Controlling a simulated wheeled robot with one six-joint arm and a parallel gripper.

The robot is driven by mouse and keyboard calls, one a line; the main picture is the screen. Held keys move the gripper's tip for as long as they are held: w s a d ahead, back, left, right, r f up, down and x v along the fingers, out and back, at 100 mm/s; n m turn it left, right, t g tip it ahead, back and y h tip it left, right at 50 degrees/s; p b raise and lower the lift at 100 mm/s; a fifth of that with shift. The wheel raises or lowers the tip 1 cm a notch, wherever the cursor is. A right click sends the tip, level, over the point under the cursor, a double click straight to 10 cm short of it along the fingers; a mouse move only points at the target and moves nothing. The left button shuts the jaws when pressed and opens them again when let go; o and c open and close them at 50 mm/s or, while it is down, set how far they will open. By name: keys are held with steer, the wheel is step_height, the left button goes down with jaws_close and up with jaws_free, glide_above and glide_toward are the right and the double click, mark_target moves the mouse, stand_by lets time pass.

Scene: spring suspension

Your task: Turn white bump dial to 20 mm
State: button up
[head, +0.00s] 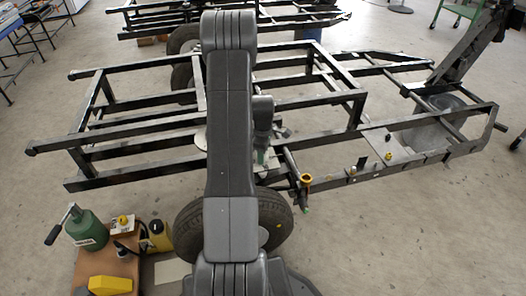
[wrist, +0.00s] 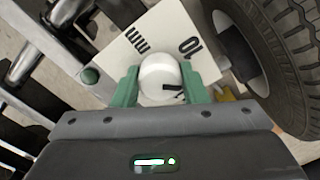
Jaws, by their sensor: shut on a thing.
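The white bump dial (wrist: 160,76) is a round white knob with a dark mark near its lower edge, in the middle of the wrist view. It sits in front of a white scale plate (wrist: 150,40) with "mm" and "10" printed on it; a 20 mark does not show. My gripper (wrist: 160,88) has green fingers, one on each side of the dial, shut on it. In the head view my arm hides the dial, and only a little of my gripper (head: 262,157) shows beside the arm.
A black tyre (wrist: 285,60) stands close on the right in the wrist view, with a yellow part (wrist: 228,93) below. A green round knob (wrist: 90,75) is left of the plate. Black frame rails (head: 130,150) surround the area.

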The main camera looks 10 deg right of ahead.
steer(key=m+p, duration=0.1)
steer(key=m, duration=0.6)
steer(key=shift+r+p, duration=0.1)
steer(key=shift+p, duration=0.25)
steer(key=m+p, duration=0.1)
steer(key=m, duration=0.5)
steer(key=shift+m, duration=0.4)
steer(key=m, duration=1.3)
steer(key=shift+a+m+p, duration=0.1)
steer(key=shift+m+p, duration=0.2)
steer(key=shift+p, duration=0.1)
steer(key=o, duration=1)
